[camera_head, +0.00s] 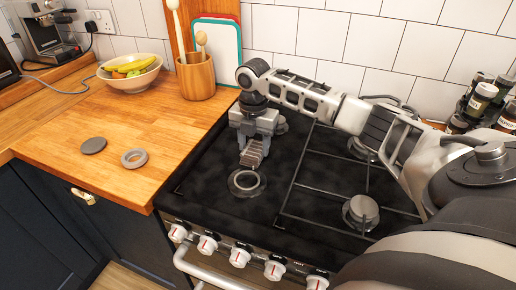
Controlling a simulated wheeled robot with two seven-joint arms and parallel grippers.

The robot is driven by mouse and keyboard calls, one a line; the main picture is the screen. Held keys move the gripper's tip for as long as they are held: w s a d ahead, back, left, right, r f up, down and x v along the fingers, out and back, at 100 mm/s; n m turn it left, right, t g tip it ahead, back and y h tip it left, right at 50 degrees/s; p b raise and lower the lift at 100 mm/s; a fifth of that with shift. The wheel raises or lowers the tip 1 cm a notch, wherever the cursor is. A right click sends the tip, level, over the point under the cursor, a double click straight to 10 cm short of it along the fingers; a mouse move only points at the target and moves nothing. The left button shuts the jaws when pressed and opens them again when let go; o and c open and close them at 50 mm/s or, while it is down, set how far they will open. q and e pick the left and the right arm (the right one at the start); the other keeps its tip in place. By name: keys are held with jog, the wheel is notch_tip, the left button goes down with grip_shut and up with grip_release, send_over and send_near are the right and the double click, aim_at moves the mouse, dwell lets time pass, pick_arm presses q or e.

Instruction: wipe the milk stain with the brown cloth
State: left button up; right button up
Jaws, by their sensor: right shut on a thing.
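My right gripper (251,160) reaches in from the right over the left part of the black hob (215,181). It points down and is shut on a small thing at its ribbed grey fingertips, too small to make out. The fingertips are just above or at the back edge of an uncapped ring-shaped burner (247,190). I cannot make out a brown cloth apart from the gripper. Faint pale smudges show on the hob, but no clear milk stain can be told. My left gripper is not in view.
A dark burner cap (93,145) and a grey ring (134,158) lie on the wooden counter. A fruit bowl (130,81) and utensil pot (196,79) stand behind. Black pan supports (322,152) cover the hob's right part. Spice jars (482,98) stand far right.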

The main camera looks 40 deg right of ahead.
jog(key=shift+s+d, duration=0.15)
jog(key=shift+s, duration=0.25)
jog(key=shift+s+f, duration=0.1)
jog(key=shift+s+d, duration=0.3)
jog(key=shift+s, duration=0.25)
jog(key=shift+s+d, duration=0.3)
jog(key=shift+s, duration=0.25)
jog(key=shift+r, duration=0.8)
jog(key=shift+w+a+f, duration=0.1)
jog(key=shift+w+a, duration=0.45)
jog(key=shift+w, duration=0.55)
jog(key=shift+w+a, duration=0.55)
jog(key=shift+w, duration=0.55)
jog(key=shift+w+a+f, duration=0.1)
jog(key=shift+w+a, duration=0.45)
jog(key=shift+w, duration=0.55)
jog(key=shift+r, duration=0.1)
